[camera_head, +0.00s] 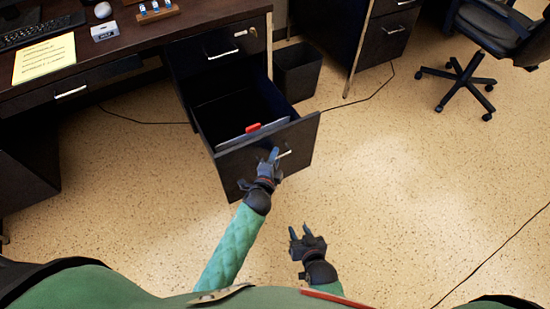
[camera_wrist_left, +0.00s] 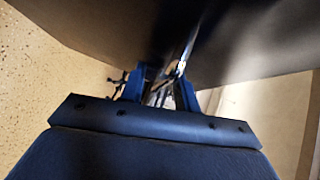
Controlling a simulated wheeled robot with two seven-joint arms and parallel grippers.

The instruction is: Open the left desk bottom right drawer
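The bottom right drawer (camera_head: 245,168) of the left desk (camera_head: 130,40) is pulled well out, and its black inside shows. Its front carries a short silver handle (camera_head: 286,154). My left gripper (camera_head: 272,157) is at the left end of this handle. In the left wrist view, its two blue fingers (camera_wrist_left: 162,88) stand on either side of the metal handle bar (camera_wrist_left: 186,45), below the dark drawer front (camera_wrist_left: 110,30). Whether they grip it is unclear. My right gripper (camera_head: 299,233) is low over the floor, clear of the drawer, with its fingers apart and empty.
The drawer above (camera_head: 218,47) is closed, with a key lock. A red-tabbed file divider (camera_head: 232,139) is in the open drawer. A black bin (camera_head: 298,72) stands beside the desk. A cable (camera_head: 350,108) runs along the floor. An office chair (camera_head: 490,30) is far right; the floor between is free.

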